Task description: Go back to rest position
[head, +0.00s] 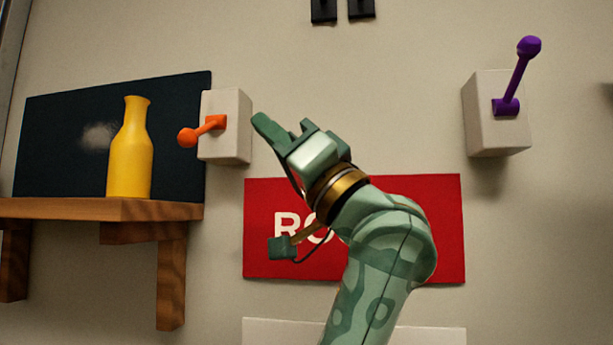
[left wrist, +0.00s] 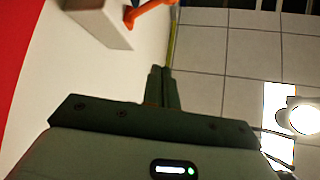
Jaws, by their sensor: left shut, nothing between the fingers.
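My left gripper (head: 266,126) is raised in front of the wall, pointing up and left, just right of the white box (head: 224,124) with the orange lever (head: 203,131). Its fingers are together and empty; they also show closed in the left wrist view (left wrist: 161,80). The orange lever points left and slightly down in the head view, and part of it shows at the top of the left wrist view (left wrist: 148,11). The gripper appears apart from the lever. My right gripper is not in view.
A yellow vase (head: 130,155) stands on a wooden shelf (head: 100,209) before a dark panel (head: 60,145). A red sign (head: 440,230) is partly hidden behind my arm. A purple lever (head: 518,75) points up on a white box (head: 490,130) at right. Bare wall lies between.

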